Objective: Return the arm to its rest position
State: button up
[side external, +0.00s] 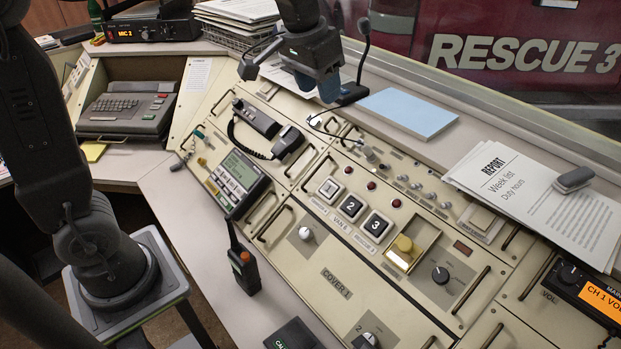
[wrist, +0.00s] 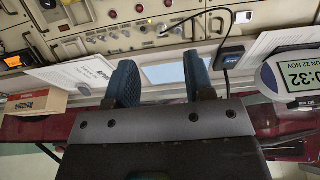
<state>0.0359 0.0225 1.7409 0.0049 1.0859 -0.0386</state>
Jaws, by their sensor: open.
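My gripper (side external: 297,82) hangs above the back part of the dispatch console (side external: 316,272) in the side external view. It is near the desk microphone (side external: 362,62) and the light blue pad (side external: 408,112), apart from the panel. In the wrist view my gripper (wrist: 160,88) shows two blue fingers spread wide apart with nothing between them. The light blue pad (wrist: 163,74) lies beyond the fingers there. My arm reaches in from the top of the side external view, and part of it is cut off by the frame.
A handheld radio (side external: 243,262) stands at the front. Report papers (side external: 545,195) lie at right. A clock display (wrist: 296,78) shows in the wrist view.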

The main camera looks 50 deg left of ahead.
jog(key=s+f+t, duration=0.1)
jog(key=s+f, duration=0.1)
jog(key=s, duration=0.8)
jog(key=s+a+f+t, duration=0.1)
jog(key=s+f, duration=0.2)
jog(key=s, duration=0.7)
jog(key=shift+a, duration=0.15)
